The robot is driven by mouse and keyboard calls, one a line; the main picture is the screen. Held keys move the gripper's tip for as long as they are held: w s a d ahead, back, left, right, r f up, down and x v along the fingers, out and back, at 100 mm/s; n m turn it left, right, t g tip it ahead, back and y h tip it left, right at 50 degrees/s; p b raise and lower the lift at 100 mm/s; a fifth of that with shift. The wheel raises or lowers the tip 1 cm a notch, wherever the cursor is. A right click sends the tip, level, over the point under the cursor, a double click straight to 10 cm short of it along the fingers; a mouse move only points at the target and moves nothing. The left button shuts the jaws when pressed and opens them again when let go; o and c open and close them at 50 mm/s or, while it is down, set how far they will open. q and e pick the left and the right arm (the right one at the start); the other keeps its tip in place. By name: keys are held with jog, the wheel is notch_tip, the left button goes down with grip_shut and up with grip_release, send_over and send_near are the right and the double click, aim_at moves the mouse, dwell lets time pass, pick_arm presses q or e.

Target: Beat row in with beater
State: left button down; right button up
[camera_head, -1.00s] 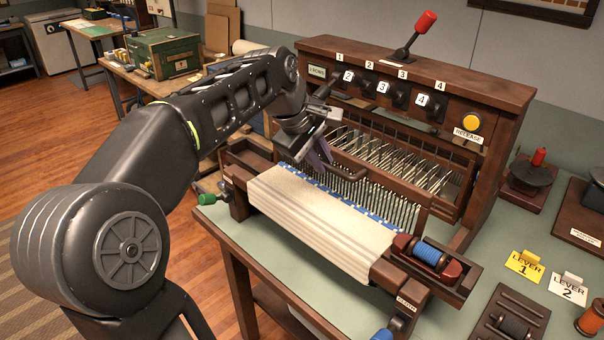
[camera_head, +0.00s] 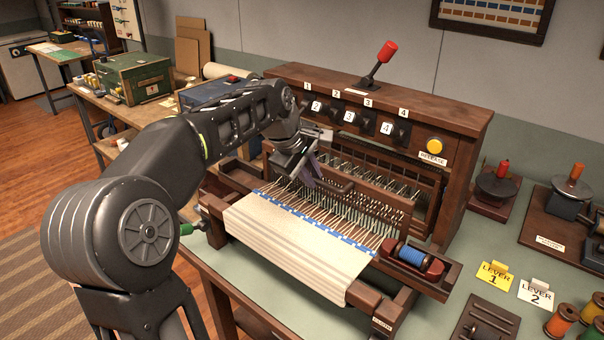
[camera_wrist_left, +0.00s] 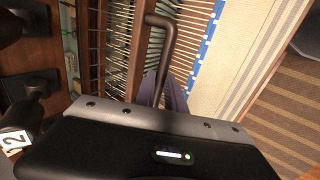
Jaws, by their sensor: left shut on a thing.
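The wooden loom (camera_head: 300,78) stands on the green-topped bench. Cream cloth (camera_head: 290,245) lies at its front, with a blue row (camera_head: 315,223) along the far edge. The beater's metal reed (camera_head: 368,208) stands behind that row, with bare warp threads between them. My left gripper (camera_head: 307,172) is over the beater's left part, shut on its handle (camera_head: 335,184). In the left wrist view the dark bent handle (camera_wrist_left: 160,48) runs between the purple fingers (camera_wrist_left: 172,93); the exact contact is partly hidden by the gripper body. My right gripper is out of view.
A shuttle with a blue spool (camera_head: 412,257) sits in a tray at the loom's right. Numbered levers and a yellow release button (camera_head: 434,146) are on the panel behind. Lever cards (camera_head: 495,275) and spools (camera_head: 562,320) stand to the right.

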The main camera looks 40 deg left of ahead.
aim_at(324, 173)
pick_arm(q)
jog(key=w, duration=0.1)
jog(key=w+p, duration=0.2)
jog(key=shift+w+f, duration=0.25)
jog(key=shift+w, duration=0.1)
jog(key=c, duration=1)
grip_release()
jog(key=shift+w+a+r, duration=0.1)
jog(key=shift+r, duration=0.05)
jog(key=shift+r, duration=0.15)
jog(key=p+v, duration=0.3)
jog(key=v, duration=0.5)
jog(key=shift+p, duration=0.3)
dwell(0.6)
